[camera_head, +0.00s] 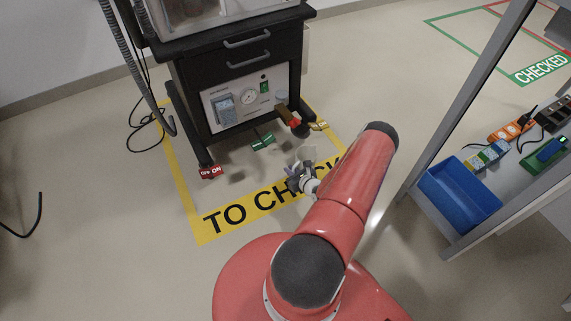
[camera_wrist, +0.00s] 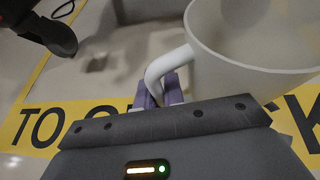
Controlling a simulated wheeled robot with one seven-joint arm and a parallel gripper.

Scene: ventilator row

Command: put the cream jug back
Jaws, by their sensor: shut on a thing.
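The cream jug (camera_wrist: 250,75) is a pale, wide-mouthed vessel with a curved handle (camera_wrist: 165,64), seen large in the wrist view. My gripper (camera_wrist: 160,92) is shut on the handle with its purple fingers, and the jug's body sits to the right of them. In the head view my gripper (camera_head: 294,181) holds the jug (camera_head: 305,154) over the yellow "TO CHECK" floor marking, near the front of the black cart. The jug looks small and pale there, and its contents cannot be made out.
The black cart (camera_head: 240,65) has drawers and a control panel (camera_head: 240,99). Red (camera_head: 211,172) and green (camera_head: 263,141) tags are at its base. A shelf at right holds a blue tray (camera_head: 462,214) and power strips (camera_head: 512,127). Open floor lies at left.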

